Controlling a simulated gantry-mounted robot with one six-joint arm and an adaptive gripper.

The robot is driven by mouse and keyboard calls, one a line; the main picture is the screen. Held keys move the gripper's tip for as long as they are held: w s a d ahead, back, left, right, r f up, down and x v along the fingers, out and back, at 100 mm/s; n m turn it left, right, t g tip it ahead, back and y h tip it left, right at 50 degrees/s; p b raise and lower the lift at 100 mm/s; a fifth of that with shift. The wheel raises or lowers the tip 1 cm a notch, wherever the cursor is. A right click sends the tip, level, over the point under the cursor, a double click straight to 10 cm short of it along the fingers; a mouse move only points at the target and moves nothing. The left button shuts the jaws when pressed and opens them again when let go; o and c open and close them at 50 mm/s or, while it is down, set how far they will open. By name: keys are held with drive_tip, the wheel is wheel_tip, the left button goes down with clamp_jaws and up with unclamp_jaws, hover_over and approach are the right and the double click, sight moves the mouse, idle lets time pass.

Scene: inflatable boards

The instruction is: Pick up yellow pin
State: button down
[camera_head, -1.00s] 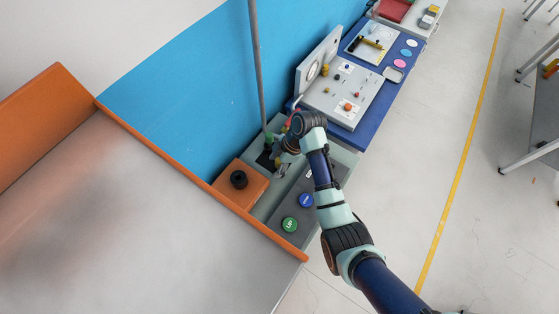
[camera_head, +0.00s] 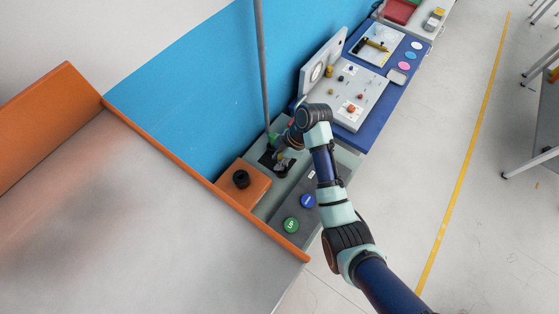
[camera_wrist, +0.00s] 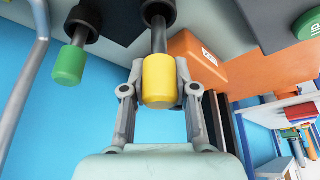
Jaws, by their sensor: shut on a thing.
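The yellow pin (camera_wrist: 159,82) is in the middle of the wrist view, a yellow cylinder on a dark shaft that runs into a black round holder. My gripper (camera_wrist: 161,92) is shut on it, with a finger on each side of the yellow part. A green pin (camera_wrist: 70,63) of the same form stands beside it to the left, apart from my fingers. In the head view my gripper (camera_head: 283,160) is at the grey station next to the blue wall; my wrist hides part of the pins there.
An orange block with a black knob (camera_head: 241,179) stands close to my gripper. Green (camera_head: 291,225) and blue (camera_head: 307,201) round buttons lie in front. A thin grey pole (camera_head: 262,70) rises behind the station. A board with small parts (camera_head: 345,92) is farther back.

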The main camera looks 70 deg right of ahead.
wheel_tip(320, 180, up, 17)
drive_tip(key=p, duration=1.1)
drive_tip(key=shift+p, duration=0.35)
wheel_tip(320, 180, up, 5)
drive_tip(key=p, duration=0.5)
drive_tip(key=shift+f, duration=0.15)
